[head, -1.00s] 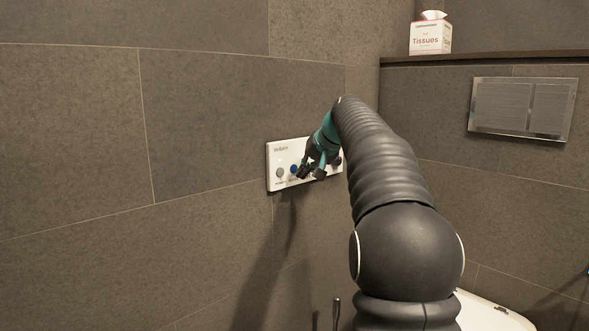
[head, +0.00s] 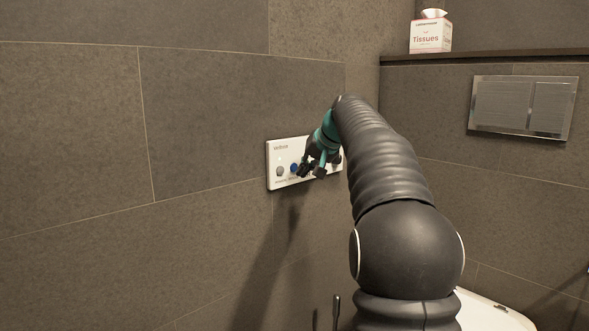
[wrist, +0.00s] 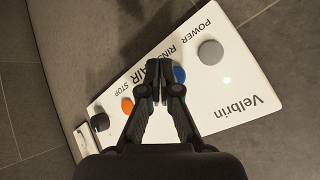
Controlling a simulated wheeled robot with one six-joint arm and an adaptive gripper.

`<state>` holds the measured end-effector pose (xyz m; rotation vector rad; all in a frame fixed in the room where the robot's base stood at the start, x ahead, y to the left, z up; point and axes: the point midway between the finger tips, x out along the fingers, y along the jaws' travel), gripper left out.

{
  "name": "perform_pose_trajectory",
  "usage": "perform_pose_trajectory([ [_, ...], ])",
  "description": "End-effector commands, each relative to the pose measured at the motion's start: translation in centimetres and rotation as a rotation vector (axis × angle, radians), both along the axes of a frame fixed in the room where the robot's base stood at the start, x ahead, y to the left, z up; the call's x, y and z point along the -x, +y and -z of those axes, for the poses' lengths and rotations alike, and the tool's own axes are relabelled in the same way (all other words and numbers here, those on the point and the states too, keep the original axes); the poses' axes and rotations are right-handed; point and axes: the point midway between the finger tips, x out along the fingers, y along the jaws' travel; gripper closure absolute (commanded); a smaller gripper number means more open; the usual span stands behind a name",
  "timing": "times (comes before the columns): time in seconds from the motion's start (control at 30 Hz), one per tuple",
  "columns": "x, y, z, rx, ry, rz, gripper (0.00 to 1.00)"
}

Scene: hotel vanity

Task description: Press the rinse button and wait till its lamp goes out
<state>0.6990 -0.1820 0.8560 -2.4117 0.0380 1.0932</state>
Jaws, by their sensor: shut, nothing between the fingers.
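A white control panel (wrist: 245,98) is fixed to the tiled wall, and it also shows in the head view (head: 275,158). The blue button (wrist: 180,74) by the word RINSE is partly hidden behind my gripper's fingers; its edge shows in the head view (head: 294,168). My gripper (wrist: 159,68) is shut and empty, with its tips over the panel just beside the blue button, near the word AIR. Whether the tips touch the panel I cannot tell. A small pale-green lamp (wrist: 227,80) glows near the grey power button (wrist: 210,52). No lit lamp shows by the blue button.
An orange button (wrist: 127,105) by STOP and a black knob (wrist: 100,122) sit further along the panel. In the head view a metal flush plate (head: 522,107) is on the right wall, and a tissue box (head: 430,34) stands on the ledge above.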

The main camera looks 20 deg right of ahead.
Motion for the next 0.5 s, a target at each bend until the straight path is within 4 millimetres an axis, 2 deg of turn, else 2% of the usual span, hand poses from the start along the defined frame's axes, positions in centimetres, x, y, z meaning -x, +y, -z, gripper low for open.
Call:
perform_pose_trajectory([
  [0.5, -0.80, 0.33, -0.08, 0.000, 0.000, 0.000, 1.00],
])
